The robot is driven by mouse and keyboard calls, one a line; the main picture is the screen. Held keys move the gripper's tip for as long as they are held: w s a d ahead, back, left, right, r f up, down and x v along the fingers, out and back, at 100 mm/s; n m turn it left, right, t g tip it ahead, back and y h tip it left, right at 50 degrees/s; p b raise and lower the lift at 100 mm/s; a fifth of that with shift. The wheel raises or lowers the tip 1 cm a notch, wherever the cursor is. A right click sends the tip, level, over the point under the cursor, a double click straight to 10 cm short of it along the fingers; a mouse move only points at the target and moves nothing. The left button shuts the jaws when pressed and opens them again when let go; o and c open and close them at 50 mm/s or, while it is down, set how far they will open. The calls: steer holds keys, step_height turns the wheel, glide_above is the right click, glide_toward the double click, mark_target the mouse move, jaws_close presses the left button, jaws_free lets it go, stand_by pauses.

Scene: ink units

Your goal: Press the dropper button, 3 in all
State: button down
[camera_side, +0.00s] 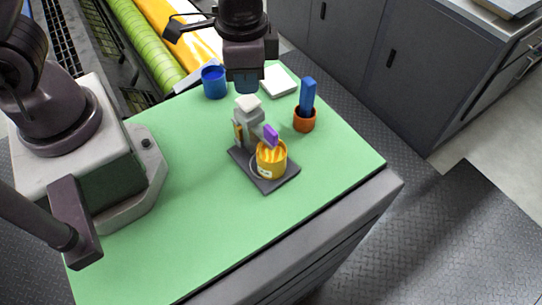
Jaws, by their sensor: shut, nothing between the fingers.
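The dropper unit (242,127) stands upright on a dark grey base plate (285,180) near the middle of the green table. Its pale top button (248,102) faces up. A purple part (271,135) sticks out of its front, above a yellow cup (270,168) on the plate. My gripper (246,88) is shut and empty. It points down just above or behind the pale button in the picture; I cannot tell whether they touch.
A blue cup (213,84) stands at the back edge, left of my gripper. A white block or pad (279,83) lies to the right of it. An orange pot (304,122) holds an upright blue thing (307,93).

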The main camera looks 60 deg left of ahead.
mark_target(248, 100)
steer(key=shift+f, duration=0.15)
steer(key=shift+f, duration=1.55)
steer(key=shift+r, duration=1.7)
steer(key=shift+f, duration=0.1)
steer(key=shift+f, duration=1.65)
steer(key=shift+r, duration=1.8)
